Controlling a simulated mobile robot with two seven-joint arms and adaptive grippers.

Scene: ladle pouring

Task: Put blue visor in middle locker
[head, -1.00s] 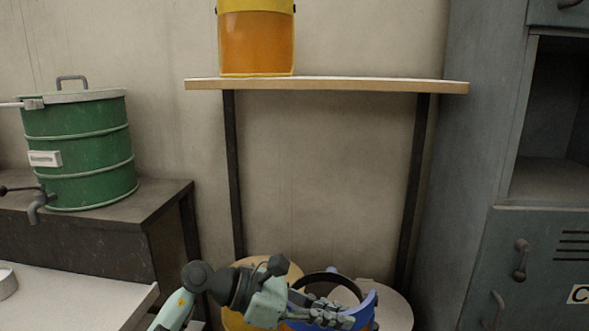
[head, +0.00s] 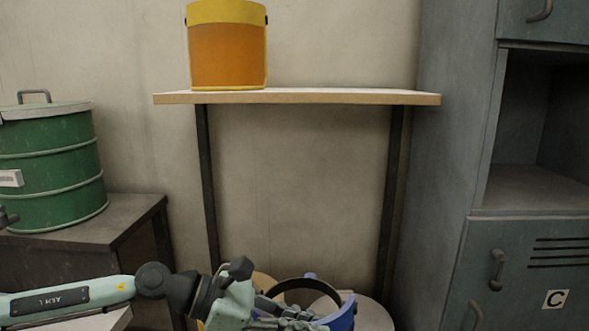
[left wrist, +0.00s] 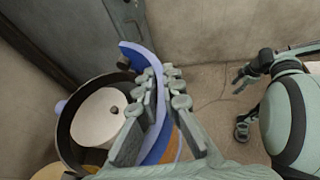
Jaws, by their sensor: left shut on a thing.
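The blue visor (head: 342,314) has a dark headband and shows at the bottom of the head view. My left gripper (head: 295,322) is shut on its blue edge. In the left wrist view the fingers of my left gripper (left wrist: 155,112) pinch the blue visor (left wrist: 140,57), whose dark band loops to the left. The grey locker stands at the right of the head view. Its middle compartment (head: 535,185) is open and looks empty, between an upper door and a lower door marked C. My right gripper (left wrist: 246,80) seems to show at the right of the left wrist view, too small to read.
A green drum (head: 50,165) stands on a dark cabinet (head: 130,218) at the left. A round pale top (head: 372,317) lies below the held visor.

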